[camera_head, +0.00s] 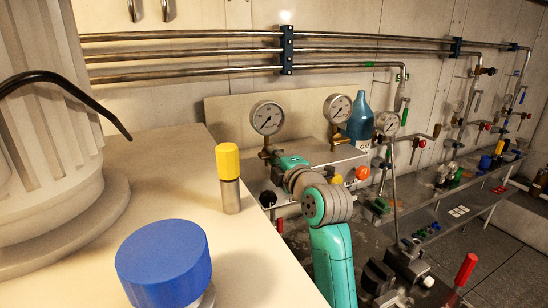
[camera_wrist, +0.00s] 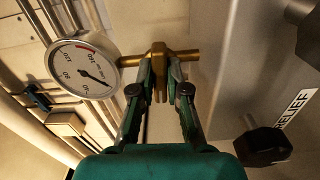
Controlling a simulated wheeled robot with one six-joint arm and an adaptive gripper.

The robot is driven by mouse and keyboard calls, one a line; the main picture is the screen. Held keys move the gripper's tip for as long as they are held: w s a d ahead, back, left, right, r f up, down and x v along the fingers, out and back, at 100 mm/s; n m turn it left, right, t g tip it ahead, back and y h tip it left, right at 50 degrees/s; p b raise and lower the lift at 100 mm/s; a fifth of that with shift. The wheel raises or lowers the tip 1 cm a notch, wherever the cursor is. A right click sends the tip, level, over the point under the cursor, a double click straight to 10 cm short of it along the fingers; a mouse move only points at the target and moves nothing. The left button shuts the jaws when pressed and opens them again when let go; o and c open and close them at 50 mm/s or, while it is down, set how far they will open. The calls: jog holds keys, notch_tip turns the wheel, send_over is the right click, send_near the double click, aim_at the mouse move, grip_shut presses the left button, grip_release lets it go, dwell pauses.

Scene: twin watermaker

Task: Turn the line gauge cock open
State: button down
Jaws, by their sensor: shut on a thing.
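The gauge cock (camera_wrist: 160,56) is a small brass fitting with a stubby handle, in line with a brass pipe beside a round white dial gauge (camera_wrist: 82,68) in the wrist view. In the head view a gauge (camera_head: 267,118) with a brass fitting (camera_head: 267,151) below it stands at my arm's end. My gripper (camera_wrist: 160,85) has its two fingers closed on either side of the cock's handle. In the head view my gripper is small and partly hidden by my green and grey arm, so the grip shows only in the wrist view.
A dark knob (camera_wrist: 263,146) beside a "RELIEF" label (camera_wrist: 296,108) is at the right of the wrist view. Another gauge (camera_head: 337,108) and a teal bottle (camera_head: 361,118) stand to the right. A yellow-capped cylinder (camera_head: 229,178) and blue cap (camera_head: 164,264) are on the near counter.

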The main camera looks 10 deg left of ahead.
jog(key=m, duration=0.8)
jog(key=shift+m, duration=0.3)
jog(key=m, duration=0.4)
jog(key=shift+f+m, duration=0.1)
jog(key=shift+m, duration=2.2)
jog(key=c, duration=1.2)
grip_release()
jog(key=shift+o, duration=0.2)
